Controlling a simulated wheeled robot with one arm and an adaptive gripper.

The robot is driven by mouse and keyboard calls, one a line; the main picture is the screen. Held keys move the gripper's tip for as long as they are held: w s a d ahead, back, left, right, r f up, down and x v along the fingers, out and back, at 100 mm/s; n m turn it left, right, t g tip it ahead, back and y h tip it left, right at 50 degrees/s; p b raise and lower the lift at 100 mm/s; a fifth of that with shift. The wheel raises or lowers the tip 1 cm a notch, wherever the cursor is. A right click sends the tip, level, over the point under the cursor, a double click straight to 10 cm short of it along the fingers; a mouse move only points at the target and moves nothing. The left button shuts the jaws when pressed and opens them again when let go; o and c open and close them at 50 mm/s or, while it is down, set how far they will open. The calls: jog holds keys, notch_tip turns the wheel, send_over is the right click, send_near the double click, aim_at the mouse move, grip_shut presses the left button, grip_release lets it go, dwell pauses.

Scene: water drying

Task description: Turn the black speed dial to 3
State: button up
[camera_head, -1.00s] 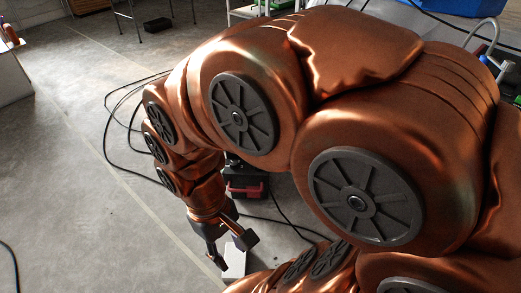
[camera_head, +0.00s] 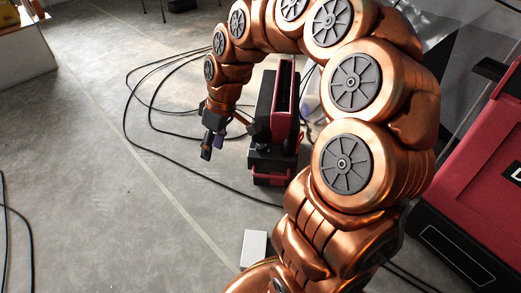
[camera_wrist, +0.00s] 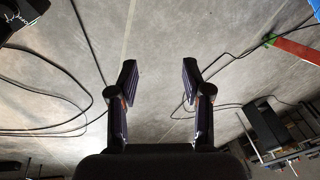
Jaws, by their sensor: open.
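I cannot make out the black speed dial in either view. A red and black machine (camera_head: 286,112) stands on the floor in the head view, partly behind my arm. My gripper (camera_head: 208,146) hangs just left of it, apart from it as far as I can tell. In the wrist view my gripper (camera_wrist: 158,82) shows two fingers spread wide with only grey floor between them; it is open and empty.
A large red housing (camera_head: 465,195) fills the right side. A white box (camera_head: 254,249) lies on the floor near my arm's base. Black cables (camera_head: 150,85) loop over the floor. The floor at left is mostly clear. The wrist view shows a red strip (camera_wrist: 297,50).

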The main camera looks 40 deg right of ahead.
jog(key=w+d+f+t+b, duration=0.1)
jog(key=w+d+f+b, duration=0.1)
jog(key=w+d+f, duration=0.3)
jog(key=t+h+b, duration=0.1)
jog(key=t+b, duration=0.1)
jog(key=b, duration=0.2)
send_near(260, 146)
jog(key=f, duration=0.2)
jog(key=x, duration=0.2)
jog(key=b+x, duration=0.1)
jog(key=x, duration=0.1)
jog(key=b+x, duration=0.1)
jog(key=x, duration=0.2)
jog(key=shift+w+a+r, duration=0.1)
jog(key=shift+w+a, duration=0.05)
jog(key=shift+w, duration=0.2)
jog(key=c, duration=0.9)
jog(key=shift+o, duration=0.2)
